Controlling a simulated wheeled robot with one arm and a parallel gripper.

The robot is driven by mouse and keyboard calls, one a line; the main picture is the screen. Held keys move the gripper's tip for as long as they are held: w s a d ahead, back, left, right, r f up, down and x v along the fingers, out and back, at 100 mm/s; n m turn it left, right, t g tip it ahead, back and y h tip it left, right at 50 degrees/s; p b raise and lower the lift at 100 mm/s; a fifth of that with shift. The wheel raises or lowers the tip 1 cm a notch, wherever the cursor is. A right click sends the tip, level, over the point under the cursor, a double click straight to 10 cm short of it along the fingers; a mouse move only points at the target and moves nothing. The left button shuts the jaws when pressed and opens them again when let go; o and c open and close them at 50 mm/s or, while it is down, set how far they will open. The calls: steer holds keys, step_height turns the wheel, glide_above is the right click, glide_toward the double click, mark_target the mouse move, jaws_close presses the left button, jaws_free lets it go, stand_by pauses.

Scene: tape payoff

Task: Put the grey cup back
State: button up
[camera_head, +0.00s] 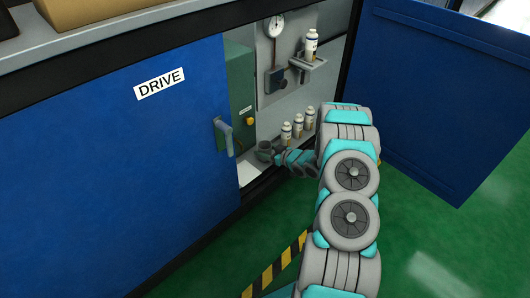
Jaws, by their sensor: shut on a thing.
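The grey cup (264,147) is a small dark grey round thing low in the open cabinet, at the left end of my arm. My gripper (276,155) is inside the cabinet, close to the floor, and is shut on the cup. The fingertips are small and partly hidden by my wrist, so the exact grip does not show. I cannot tell whether the cup touches the cabinet floor.
Several white bottles stand in the cabinet: a row (298,127) behind my gripper and one (311,44) on a bracket (308,64). A gauge (276,25) is on the back wall. The blue DRIVE door (120,160) borders the opening left, an open blue door (440,90) right.

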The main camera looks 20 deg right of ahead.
steer(key=shift+f, duration=0.4)
steer(key=shift+f, duration=0.1)
steer(key=o, duration=1.5)
